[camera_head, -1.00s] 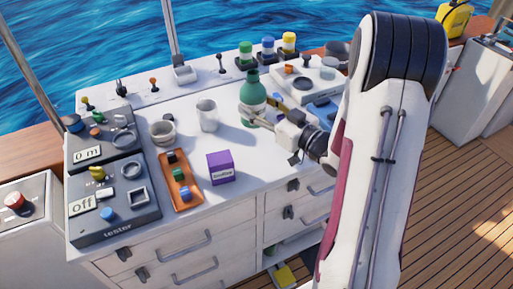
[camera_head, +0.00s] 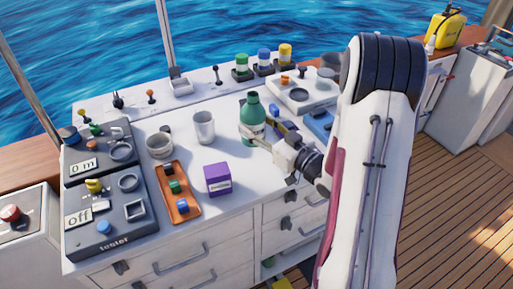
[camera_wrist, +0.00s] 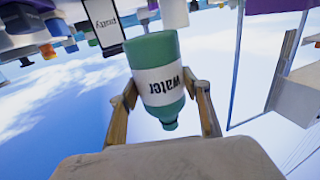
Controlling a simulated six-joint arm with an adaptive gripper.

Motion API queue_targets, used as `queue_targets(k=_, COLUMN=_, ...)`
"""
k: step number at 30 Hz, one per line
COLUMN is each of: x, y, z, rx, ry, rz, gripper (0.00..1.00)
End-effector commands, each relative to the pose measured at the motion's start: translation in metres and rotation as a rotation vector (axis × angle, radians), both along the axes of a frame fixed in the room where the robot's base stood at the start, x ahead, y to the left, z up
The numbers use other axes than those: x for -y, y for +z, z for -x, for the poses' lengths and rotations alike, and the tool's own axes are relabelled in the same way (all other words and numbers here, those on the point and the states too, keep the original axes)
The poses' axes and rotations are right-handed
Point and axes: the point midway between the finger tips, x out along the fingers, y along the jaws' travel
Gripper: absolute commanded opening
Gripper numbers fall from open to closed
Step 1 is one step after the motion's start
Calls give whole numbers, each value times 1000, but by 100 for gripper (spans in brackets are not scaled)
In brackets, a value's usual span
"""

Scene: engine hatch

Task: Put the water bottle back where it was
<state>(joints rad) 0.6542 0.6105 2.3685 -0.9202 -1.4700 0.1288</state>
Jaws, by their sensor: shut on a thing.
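The green water bottle (camera_head: 251,103) is upright over the right half of the white counter (camera_head: 240,213). My gripper (camera_head: 256,131) is shut around its middle, coming from the right. In the wrist view the bottle (camera_wrist: 153,50) appears upside down, with its white "water" label between the two fingers (camera_wrist: 161,100). I cannot tell whether its base touches the counter.
A glass (camera_head: 204,127), a pale cup (camera_head: 159,146), a purple box (camera_head: 217,179) and an orange tray (camera_head: 190,212) stand left of the bottle. Tester panels (camera_head: 108,215) fill the left end.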

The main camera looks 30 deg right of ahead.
Motion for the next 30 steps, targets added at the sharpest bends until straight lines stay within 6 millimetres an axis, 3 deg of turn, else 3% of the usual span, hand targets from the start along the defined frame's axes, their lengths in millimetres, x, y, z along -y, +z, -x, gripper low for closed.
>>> queue_targets(k=12, x=0, y=-35, z=0, rx=1, ry=0, rz=1, gripper=17)
queue_targets(k=30, x=0, y=-42, z=0, rx=2, ry=0, rz=-1, gripper=17)
